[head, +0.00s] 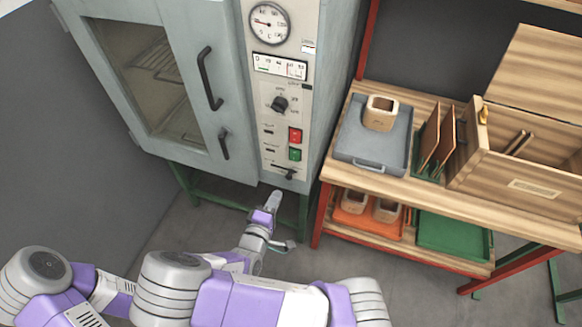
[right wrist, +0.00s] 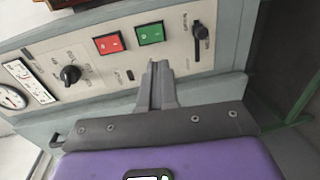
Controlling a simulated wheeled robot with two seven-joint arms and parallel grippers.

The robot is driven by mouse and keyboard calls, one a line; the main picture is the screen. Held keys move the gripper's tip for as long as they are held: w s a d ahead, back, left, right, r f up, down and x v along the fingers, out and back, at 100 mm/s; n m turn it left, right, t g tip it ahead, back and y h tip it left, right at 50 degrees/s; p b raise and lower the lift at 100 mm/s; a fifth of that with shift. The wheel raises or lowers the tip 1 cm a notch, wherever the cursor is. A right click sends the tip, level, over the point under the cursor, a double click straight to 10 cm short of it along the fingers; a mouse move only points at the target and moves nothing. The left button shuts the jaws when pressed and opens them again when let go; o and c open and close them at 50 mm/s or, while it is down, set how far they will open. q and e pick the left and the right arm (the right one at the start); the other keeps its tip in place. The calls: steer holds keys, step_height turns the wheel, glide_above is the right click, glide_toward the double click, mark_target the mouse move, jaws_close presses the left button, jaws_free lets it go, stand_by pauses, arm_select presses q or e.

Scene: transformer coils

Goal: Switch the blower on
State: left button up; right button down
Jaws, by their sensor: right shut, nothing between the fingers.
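The grey oven cabinet has a control panel (head: 282,95) on its right side. The panel carries a black rotary knob (head: 279,104), a red button (head: 295,135), a green button (head: 294,154) and a black lever switch (head: 290,174). The labels are too small to read, so I cannot tell which one is the blower's. My right gripper (head: 273,198) is shut and empty, just below the panel. In the right wrist view its fingertips (right wrist: 157,68) are near the green button (right wrist: 150,33) and the lever (right wrist: 200,38); contact cannot be told. My left gripper is not in view.
The oven door (head: 185,60), with a window and black handle (head: 209,80), is closed left of the panel. To the right stands a wooden workbench (head: 430,200) with a grey tray (head: 345,145), a wooden box (head: 535,185) and a lower shelf. Floor shows below the oven.

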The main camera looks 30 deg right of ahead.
stand_by(0.3)
steer(key=b, duration=0.3)
glide_toward(294, 160)
steer(key=r+x, duration=0.1)
steer(key=x, duration=0.4)
steer(key=shift+w+d+f, duration=0.55)
steer(key=shift+d+f, duration=0.1)
steer(key=shift+d, duration=0.1)
